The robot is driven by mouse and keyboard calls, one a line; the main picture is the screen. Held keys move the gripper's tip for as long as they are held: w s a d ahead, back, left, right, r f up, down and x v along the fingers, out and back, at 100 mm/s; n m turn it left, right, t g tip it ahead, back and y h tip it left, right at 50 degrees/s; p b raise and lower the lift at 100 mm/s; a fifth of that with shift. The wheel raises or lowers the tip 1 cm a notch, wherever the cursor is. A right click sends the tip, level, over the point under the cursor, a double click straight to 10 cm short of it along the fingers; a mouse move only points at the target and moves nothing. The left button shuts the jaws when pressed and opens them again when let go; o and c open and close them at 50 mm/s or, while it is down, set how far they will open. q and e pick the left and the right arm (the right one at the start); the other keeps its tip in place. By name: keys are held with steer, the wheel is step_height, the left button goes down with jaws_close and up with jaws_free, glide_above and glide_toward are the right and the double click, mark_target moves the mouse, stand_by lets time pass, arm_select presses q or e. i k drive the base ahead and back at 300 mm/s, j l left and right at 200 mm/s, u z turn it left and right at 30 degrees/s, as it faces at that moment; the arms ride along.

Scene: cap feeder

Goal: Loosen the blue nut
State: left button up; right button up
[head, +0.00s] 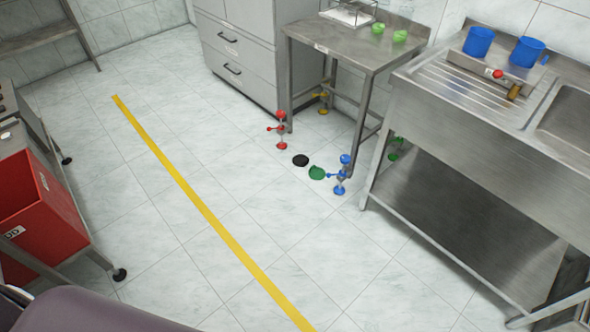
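A small upright fitting with blue parts (340,190) stands on the floor near the front leg of the steel table. It has a blue knob on top, a blue piece sticking out to the left and a blue round base. I cannot tell which of these blue parts is the nut. Neither of my grippers shows in the head view.
Similar red (281,129), yellow (322,97) and green (394,148) fittings stand nearby. A black disc (300,160) and a green disc (317,173) lie on the floor. The steel table (350,45) and sink unit (470,135) flank the blue fitting. Open floor lies left, crossed by a yellow line (205,212).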

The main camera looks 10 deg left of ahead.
mark_target(328, 175)
steer(key=i+j+z, duration=0.35)
steer(key=i+j, duration=0.25)
steer(key=i+j+z, duration=0.15)
steer(key=i+j, duration=0.15)
steer(key=i+j+z, duration=0.35)
steer(key=i+j, duration=0.15)
steer(key=j, duration=0.35)
steer(key=i+j+z, duration=0.2)
steer(key=j, duration=0.2)
